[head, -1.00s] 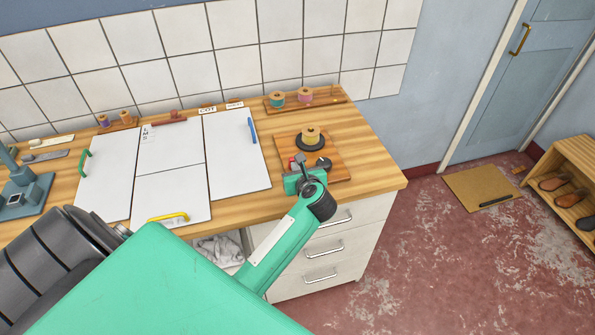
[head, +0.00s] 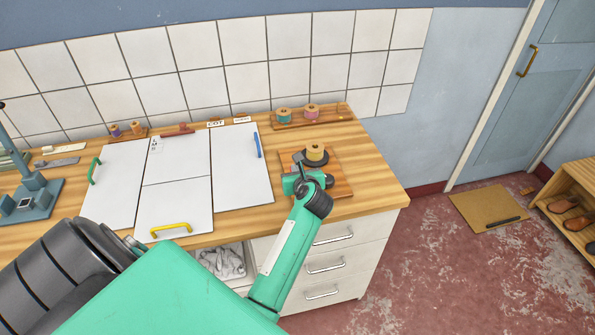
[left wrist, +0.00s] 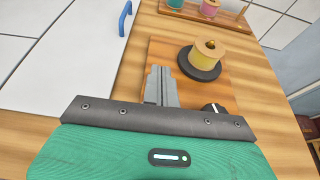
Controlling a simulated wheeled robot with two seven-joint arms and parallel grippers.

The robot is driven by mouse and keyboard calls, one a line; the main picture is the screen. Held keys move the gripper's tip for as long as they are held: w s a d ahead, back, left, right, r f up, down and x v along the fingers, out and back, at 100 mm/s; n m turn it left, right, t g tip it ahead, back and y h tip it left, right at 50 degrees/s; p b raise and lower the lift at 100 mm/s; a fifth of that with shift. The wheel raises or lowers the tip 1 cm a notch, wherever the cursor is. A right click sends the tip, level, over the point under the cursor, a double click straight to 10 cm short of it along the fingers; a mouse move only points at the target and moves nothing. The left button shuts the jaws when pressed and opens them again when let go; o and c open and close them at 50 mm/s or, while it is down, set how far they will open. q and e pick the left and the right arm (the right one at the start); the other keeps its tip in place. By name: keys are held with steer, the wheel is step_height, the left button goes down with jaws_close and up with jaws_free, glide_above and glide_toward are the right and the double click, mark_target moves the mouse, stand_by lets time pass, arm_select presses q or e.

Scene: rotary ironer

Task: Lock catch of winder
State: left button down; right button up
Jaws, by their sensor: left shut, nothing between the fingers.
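The winder sits on a wooden board (head: 338,181) at the right end of the counter. A yellow spool (head: 315,151) stands upright on its black disc (head: 314,162); spool (left wrist: 207,51) and disc (left wrist: 199,68) also show in the left wrist view. A black knob (left wrist: 215,107) lies at the board's near side, partly behind my gripper. My left gripper (head: 298,158) is over the board's left part, beside the spool. In the left wrist view its grey fingers (left wrist: 160,74) are together and empty. I cannot make out the catch; my gripper covers that part. My right gripper is not in view.
White panels (head: 240,165) with coloured handles lie left of the winder. A tray (head: 335,117) with two spools is behind it. Drawers (head: 325,265) are below the counter's right end. At far left stands a blue-grey device (head: 32,202).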

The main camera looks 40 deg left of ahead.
arm_select(q)
steer(key=shift+d+r, duration=0.2)
steer(key=shift+r, duration=0.45)
steer(key=shift+a+f, duration=0.1)
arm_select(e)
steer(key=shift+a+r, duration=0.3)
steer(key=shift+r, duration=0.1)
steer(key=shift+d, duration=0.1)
